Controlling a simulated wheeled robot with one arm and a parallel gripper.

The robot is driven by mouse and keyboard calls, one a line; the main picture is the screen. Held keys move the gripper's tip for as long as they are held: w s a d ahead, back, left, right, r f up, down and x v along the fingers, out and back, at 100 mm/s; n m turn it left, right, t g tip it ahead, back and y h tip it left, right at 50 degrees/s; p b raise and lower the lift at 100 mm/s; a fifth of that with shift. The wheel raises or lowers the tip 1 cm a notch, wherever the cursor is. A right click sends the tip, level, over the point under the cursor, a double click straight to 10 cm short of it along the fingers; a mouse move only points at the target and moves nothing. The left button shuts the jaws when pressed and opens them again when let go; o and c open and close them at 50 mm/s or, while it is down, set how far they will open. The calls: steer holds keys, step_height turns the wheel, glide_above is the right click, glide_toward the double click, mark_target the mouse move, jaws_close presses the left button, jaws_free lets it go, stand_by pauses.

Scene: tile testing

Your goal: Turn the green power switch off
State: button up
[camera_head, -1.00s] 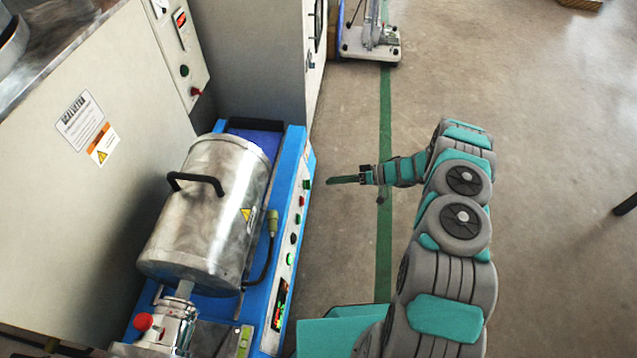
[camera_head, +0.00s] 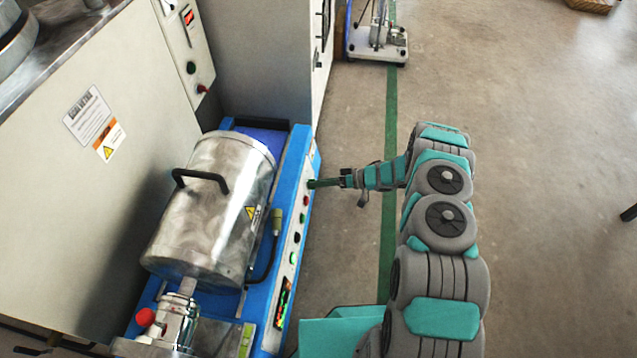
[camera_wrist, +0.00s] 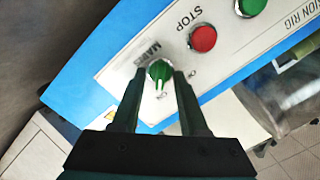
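The green power switch (camera_wrist: 160,72) is a round knob with a pale pointer on the white control panel (camera_wrist: 118,78), beside the word MAINS. In the wrist view the two dark fingers of my gripper (camera_wrist: 160,88) stand on either side of the knob, apart from each other. Whether they touch it is hard to tell. The pointer of the knob faces down toward the gripper's palm in that view.
A metal drum (camera_head: 215,210) with a black handle lies on the blue machine.

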jaws_close()
steer(key=shift+n, duration=0.4)
steer(key=shift+s+n+t+b, duration=0.15)
steer(key=shift+n+t+b, duration=0.35)
steer(key=shift+n+b, duration=2.4)
steer(key=shift+s+n+t+b, duration=0.1)
steer(key=shift+n+t+b, duration=0.5)
steer(key=shift+n, duration=4.4)
steer(key=shift+o, duration=0.3)
jaws_free()
steer(key=shift+a, duration=0.1)
